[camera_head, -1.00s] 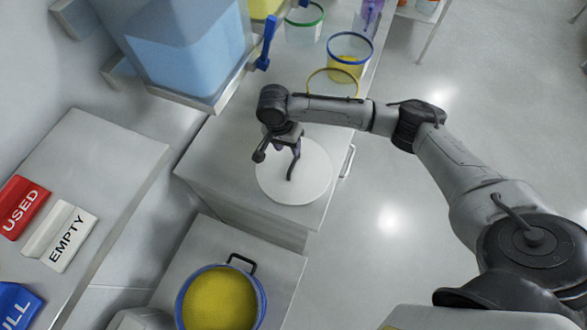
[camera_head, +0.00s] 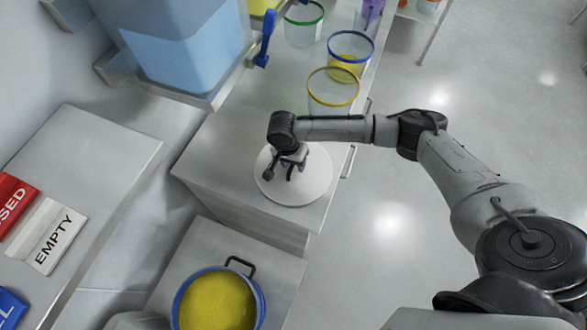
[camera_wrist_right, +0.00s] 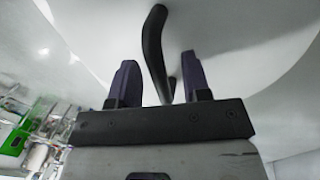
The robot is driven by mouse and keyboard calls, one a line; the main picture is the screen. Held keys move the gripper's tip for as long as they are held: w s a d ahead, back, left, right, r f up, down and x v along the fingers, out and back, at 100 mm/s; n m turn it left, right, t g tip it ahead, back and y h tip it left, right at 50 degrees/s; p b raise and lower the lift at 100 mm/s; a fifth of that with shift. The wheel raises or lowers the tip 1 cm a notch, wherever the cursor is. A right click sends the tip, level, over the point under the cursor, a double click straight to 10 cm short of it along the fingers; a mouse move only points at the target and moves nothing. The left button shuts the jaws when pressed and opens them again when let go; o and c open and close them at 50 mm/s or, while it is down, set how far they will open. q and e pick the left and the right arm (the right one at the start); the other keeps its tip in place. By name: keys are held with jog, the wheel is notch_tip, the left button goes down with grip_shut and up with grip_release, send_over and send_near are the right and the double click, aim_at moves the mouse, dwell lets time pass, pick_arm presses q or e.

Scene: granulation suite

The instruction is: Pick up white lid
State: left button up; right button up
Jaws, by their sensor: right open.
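The white lid (camera_head: 312,185) is a round disc lying flat on the grey cabinet top (camera_head: 225,150) in the head view. In the right wrist view the lid (camera_wrist_right: 235,45) fills the upper part, with its curved black handle (camera_wrist_right: 153,40) standing out. My right gripper (camera_head: 281,172) is over the lid's middle, pointing down. In the right wrist view the two fingers of this gripper (camera_wrist_right: 158,65) are apart, with the handle showing between them. I cannot tell whether they touch it. My left gripper is not in view.
Several clear tubs stand behind the lid, one with a yellow rim (camera_head: 333,87) close to my forearm. A blue-rimmed pot of yellow material (camera_head: 218,303) stands lower in front. A blue-filled container (camera_head: 185,55) is at back left. Signs lie on the left table (camera_head: 95,150).

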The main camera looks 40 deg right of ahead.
jog(key=shift+c, duration=0.2)
grip_shut()
dwell(0.5)
